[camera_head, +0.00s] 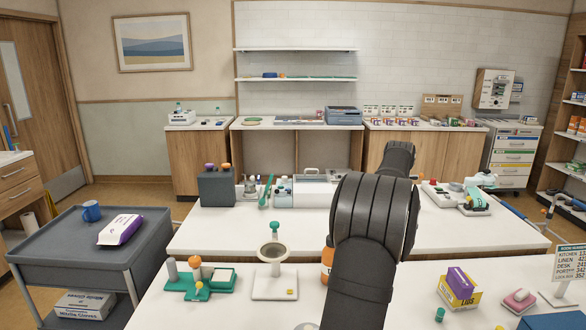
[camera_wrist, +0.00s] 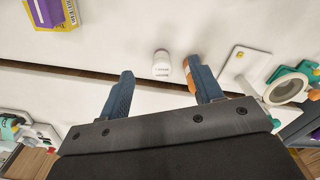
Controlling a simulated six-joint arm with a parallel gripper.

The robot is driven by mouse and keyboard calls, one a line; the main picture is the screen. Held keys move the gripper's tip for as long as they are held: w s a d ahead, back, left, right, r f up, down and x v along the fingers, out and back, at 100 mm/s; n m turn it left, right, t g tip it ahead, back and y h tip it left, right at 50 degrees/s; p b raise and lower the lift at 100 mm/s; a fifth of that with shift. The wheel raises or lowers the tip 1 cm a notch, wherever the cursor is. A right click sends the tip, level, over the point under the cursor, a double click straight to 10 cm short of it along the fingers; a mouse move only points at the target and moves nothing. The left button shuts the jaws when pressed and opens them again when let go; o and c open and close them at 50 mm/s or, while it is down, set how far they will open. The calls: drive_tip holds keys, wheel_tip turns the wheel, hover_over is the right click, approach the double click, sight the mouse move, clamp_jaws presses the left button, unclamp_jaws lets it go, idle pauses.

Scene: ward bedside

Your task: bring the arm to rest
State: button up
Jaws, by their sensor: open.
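My arm (camera_head: 365,230) is dark grey and rises over the front white table in the head view, bent at the middle. My gripper (camera_wrist: 165,72) shows in the wrist view with two blue fingers spread wide apart and nothing held between them. A small white-capped bottle (camera_wrist: 162,62) appears in the gap between the fingertips, on the white surface beyond them. An orange bottle (camera_wrist: 188,76) is partly hidden by one finger; its edge also shows beside my arm in the head view (camera_head: 327,257). My gripper is hidden in the head view.
A white stand with a ring funnel (camera_head: 273,285) and a green tray (camera_head: 216,284) stand left of my arm. A yellow box with purple items (camera_head: 460,287) stands to the right. A grey cart (camera_head: 60,250) is at far left. Behind is a second table (camera_head: 240,238).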

drive_tip(key=a+n, duration=0.2)
drive_tip(key=a, duration=1)
drive_tip(key=shift+w, duration=0.4)
drive_tip(key=shift+r, duration=0.1)
drive_tip(key=s+d+m, duration=0.3)
drive_tip(key=d, duration=1.8)
drive_tip(key=shift+s+d+f+m, duration=0.2)
drive_tip(key=shift+d+f+m, duration=0.1)
drive_tip(key=shift+d+f, duration=0.1)
